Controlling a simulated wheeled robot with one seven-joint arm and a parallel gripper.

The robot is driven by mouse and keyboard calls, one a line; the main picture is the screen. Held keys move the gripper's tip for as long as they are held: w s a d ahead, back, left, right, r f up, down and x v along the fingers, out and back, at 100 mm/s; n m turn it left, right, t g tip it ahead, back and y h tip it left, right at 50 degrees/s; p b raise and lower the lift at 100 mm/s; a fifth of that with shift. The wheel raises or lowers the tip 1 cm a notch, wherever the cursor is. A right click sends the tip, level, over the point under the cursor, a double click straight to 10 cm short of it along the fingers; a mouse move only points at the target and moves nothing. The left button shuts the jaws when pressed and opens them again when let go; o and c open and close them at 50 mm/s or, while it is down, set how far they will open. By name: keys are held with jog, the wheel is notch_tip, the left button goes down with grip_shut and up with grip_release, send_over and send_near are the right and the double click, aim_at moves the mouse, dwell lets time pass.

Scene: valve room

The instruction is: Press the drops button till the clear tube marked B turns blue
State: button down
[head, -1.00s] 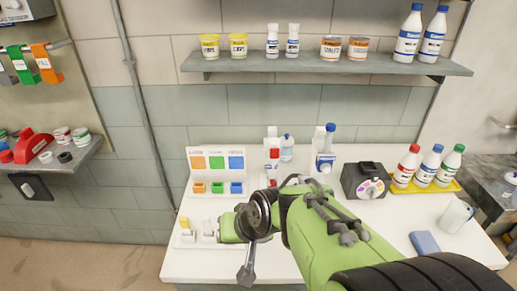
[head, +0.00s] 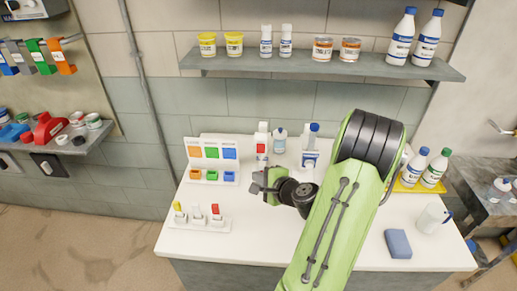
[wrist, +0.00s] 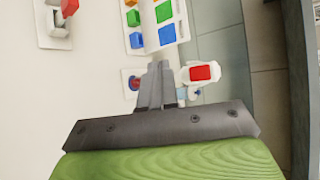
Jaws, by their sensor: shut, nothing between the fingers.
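A white upright unit with a red square (head: 262,148) stands at the back of the white table; it also shows in the wrist view (wrist: 202,73). In the wrist view a small round red-and-blue part (wrist: 133,82) sits on a white base left of my fingers. I cannot tell which part is the drops button. My gripper (head: 257,183) is shut and empty, in front of the unit in the head view; its fingers also show in the wrist view (wrist: 157,68). I cannot tell whether they touch anything. No letter B is readable, and no clear tube can be made out.
A colour panel with small orange, green and blue bins (head: 212,155) stands left of my gripper. A white strip with yellow, white and red pieces (head: 197,222) lies at front left. Bottles (head: 311,140) stand behind. A blue block (head: 398,243) lies at right.

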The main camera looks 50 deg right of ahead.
aim_at(262, 153)
jog(key=w+d+p, duration=0.5)
jog(key=d, duration=0.2)
jog(key=shift+w, duration=0.2)
jog(key=shift+w, duration=0.1)
dwell(1.8)
jog(key=shift+w+d, duration=0.2)
jog(key=shift+d, duration=0.1)
jog(key=shift+w+d, duration=0.3)
jog(key=shift+d, duration=0.1)
dwell(0.9)
jog(key=shift+s+a+b, duration=0.4)
jog(key=shift+s+a, duration=0.2)
jog(key=shift+a, duration=0.1)
jog(key=shift+a, duration=0.1)
